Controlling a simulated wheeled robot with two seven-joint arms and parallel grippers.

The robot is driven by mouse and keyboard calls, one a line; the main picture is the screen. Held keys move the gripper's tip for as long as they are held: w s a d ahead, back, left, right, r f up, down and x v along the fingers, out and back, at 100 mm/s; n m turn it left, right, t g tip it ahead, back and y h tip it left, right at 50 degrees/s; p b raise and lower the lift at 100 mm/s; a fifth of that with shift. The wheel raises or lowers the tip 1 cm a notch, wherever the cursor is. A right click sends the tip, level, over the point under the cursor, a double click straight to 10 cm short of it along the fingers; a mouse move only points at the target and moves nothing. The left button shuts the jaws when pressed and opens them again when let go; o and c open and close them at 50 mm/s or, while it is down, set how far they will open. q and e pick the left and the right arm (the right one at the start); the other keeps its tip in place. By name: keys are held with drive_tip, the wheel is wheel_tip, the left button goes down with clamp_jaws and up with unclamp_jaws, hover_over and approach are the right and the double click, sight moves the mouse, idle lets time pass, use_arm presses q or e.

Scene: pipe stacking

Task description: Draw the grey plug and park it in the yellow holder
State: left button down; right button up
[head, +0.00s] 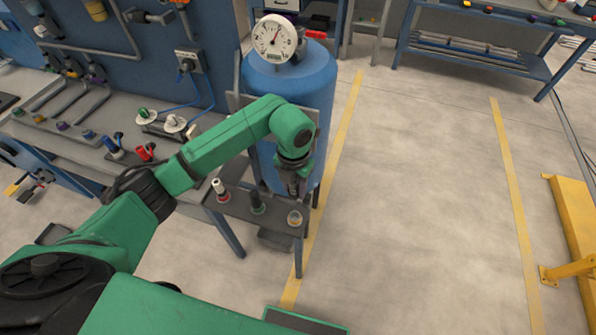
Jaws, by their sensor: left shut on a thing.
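My left gripper (294,188) points down over the small dark shelf at the front of the blue tank. It is shut on the grey plug, which is mostly hidden by the fingers and hard to make out. The yellow holder (295,218) is a short round cup with a yellow-orange ring at the right end of that shelf. The gripper is just above and behind it in the picture, with a small gap showing. My right gripper is out of view.
A white-and-red piece (220,190) and a dark green piece (257,203) stand upright left of the holder on the shelf. The blue tank (290,85) with its gauge (275,40) stands close behind the gripper.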

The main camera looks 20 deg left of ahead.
sight(293, 194)
use_arm(q)
drive_tip(key=shift+d+f, duration=0.1)
drive_tip(key=shift+d, duration=0.05)
drive_tip(key=shift+s+f+b, duration=0.1)
drive_tip(key=shift+f+b, duration=0.2)
drive_tip(key=shift+b, duration=0.15)
drive_tip(key=shift+s+f+b, duration=0.15)
drive_tip(key=shift+f+b, duration=0.3)
drive_tip(key=shift+f, duration=0.15)
drive_tip(key=shift+s+f+b, duration=0.15)
drive_tip(key=shift+f+b, duration=0.3)
drive_tip(key=shift+f, duration=0.15)
drive_tip(key=f+b, duration=0.2)
drive_tip(key=f, duration=0.1)
drive_tip(key=f+b, duration=0.1)
drive_tip(key=f, duration=0.1)
drive_tip(key=shift+w+f, duration=0.2)
drive_tip(key=shift+w, duration=0.05)
drive_tip(key=shift+f+b, duration=0.2)
drive_tip(key=shift+b, duration=0.15)
drive_tip(key=shift+s+r, duration=0.1)
drive_tip(key=shift+s, duration=0.05)
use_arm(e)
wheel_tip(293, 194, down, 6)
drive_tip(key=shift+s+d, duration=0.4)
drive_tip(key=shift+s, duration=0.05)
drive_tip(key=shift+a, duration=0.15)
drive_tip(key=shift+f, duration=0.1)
